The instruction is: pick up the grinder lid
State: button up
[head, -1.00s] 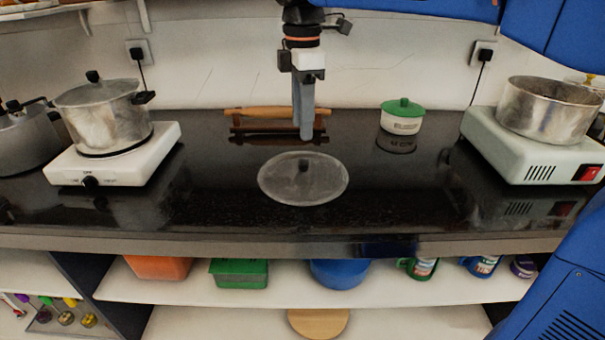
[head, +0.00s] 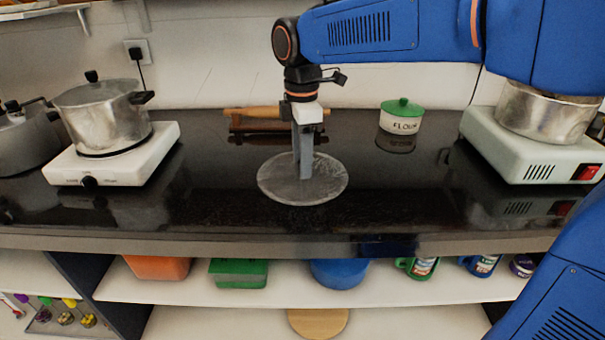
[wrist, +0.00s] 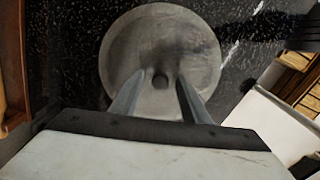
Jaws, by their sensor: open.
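The grinder lid is a round, flat grey disc (head: 275,184) lying on the black counter in the head view. In the wrist view my gripper (wrist: 156,98) is open, with one finger on each side of the knob. I cannot tell whether the fingertips touch the lid.
A wooden rolling pin (head: 250,113) on a rack lies behind the lid. A green-lidded flour pot (head: 401,117) stands at the back right. Stoves (head: 112,160) with pots stand at both sides. The counter around the lid is clear.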

jog(key=shift+c, duration=0.4)
grip_shut()
jog(key=shift+r, duration=0.15)
